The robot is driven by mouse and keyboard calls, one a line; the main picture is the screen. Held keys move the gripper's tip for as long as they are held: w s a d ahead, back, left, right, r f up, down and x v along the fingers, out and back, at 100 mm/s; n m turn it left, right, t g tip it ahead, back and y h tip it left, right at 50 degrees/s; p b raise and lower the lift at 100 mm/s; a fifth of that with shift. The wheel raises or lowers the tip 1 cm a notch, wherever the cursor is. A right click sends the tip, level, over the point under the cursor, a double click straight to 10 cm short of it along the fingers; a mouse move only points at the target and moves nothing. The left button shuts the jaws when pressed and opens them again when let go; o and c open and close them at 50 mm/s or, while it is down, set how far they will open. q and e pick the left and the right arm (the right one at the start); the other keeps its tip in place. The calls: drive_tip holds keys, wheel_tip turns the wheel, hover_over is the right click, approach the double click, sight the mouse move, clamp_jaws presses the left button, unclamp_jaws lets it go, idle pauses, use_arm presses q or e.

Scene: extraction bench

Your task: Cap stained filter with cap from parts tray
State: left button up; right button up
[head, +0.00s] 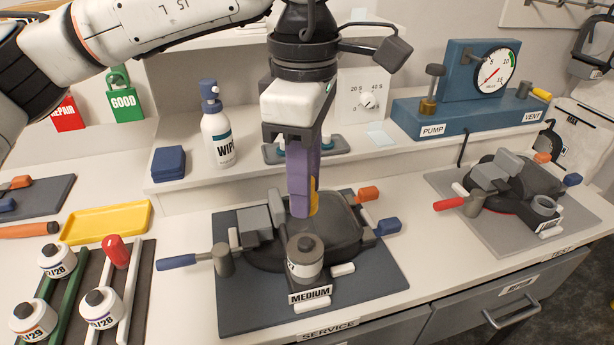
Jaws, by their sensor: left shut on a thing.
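My left gripper (300,140) comes down over the middle of the bench, jaws shut on a long upright purple piece (302,185). A small yellow-orange patch shows beside its lower end. The piece's tip is in front of the dark rounded unit (340,222) on the MEDIUM mat; I cannot tell if they touch. A grey canister with a dark top (305,255) sits at that unit's front. Several white canisters with dark tops (57,260) stand at the left. I cannot tell which filter is stained, or identify the cap. My right gripper is not in view.
An empty-looking yellow tray (105,222) lies left. A wipe bottle (217,130) and blue block (168,164) stand on the raised shelf. A blue pump stand with gauge (470,95) is back right; another dark unit (510,185) sits on the right mat. Coloured handles stick out around both units.

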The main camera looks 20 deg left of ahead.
sight(306, 241)
use_arm(q)
drive_tip(key=shift+w+f, duration=0.1)
drive_tip(key=shift+f, duration=0.05)
wheel_tip(306, 241, down, 4)
drive_tip(key=b, duration=0.3)
drive_tip(key=shift+r, duration=0.25)
drive_tip(key=shift+f+b, duration=0.95)
drive_tip(key=shift+f, duration=0.1)
idle(0.7)
drive_tip(key=shift+f+b, duration=1.25)
drive_tip(key=shift+b, duration=0.05)
drive_tip(key=o, duration=1.3)
drive_tip(key=shift+c, duration=0.2)
